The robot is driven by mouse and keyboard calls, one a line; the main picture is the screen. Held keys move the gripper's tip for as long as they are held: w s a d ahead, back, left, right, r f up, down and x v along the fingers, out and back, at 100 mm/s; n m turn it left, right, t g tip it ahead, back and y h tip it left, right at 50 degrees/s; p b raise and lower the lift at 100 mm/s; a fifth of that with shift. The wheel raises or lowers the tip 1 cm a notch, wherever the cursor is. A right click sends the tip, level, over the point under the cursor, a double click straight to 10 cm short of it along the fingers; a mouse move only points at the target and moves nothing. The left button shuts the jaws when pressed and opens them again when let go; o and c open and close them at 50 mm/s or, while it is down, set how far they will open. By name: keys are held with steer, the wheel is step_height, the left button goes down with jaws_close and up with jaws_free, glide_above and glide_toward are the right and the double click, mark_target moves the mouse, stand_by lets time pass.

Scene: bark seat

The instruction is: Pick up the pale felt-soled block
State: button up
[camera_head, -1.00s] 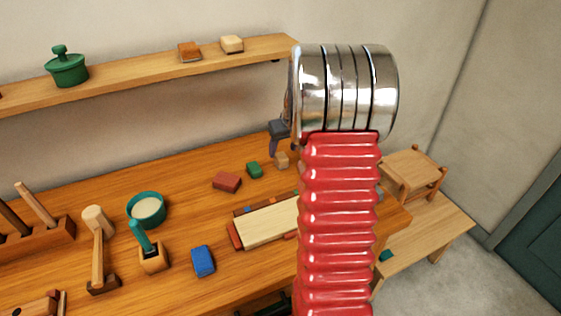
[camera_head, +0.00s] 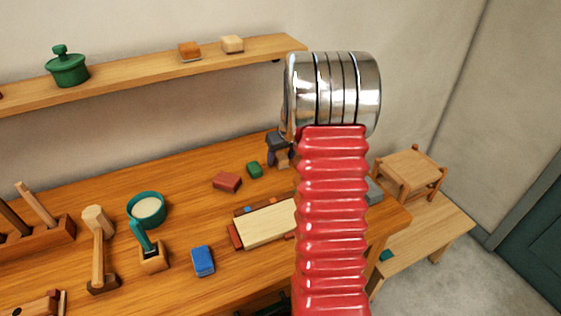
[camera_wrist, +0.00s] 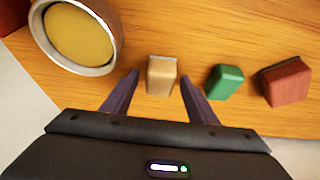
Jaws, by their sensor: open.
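A pale tan block (camera_wrist: 161,75) stands on the wooden bench, between the two fingertips of my gripper (camera_wrist: 160,82) in the wrist view. The fingers are open, with a gap visible on each side of the block. In the head view my gripper (camera_head: 277,150) is at the bench's back, by the same block (camera_head: 283,160), partly hidden by the gripper and arm. Another pale block (camera_head: 232,44) sits on the wall shelf.
A green block (camera_wrist: 225,82) and a red block (camera_wrist: 286,82) stand right of the tan block in the wrist view. A round, pale-rimmed container (camera_wrist: 80,35) is at left.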

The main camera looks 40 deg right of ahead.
mark_target(281, 155)
steer(key=c, duration=1.1)
steer(key=shift+r, duration=0.1)
step_height(281, 155, up, 10)
steer(key=shift+f, duration=0.1)
stand_by(0.4)
steer(key=o, duration=0.5)
steer(key=c, duration=0.5)
steer(key=shift+a, duration=0.1)
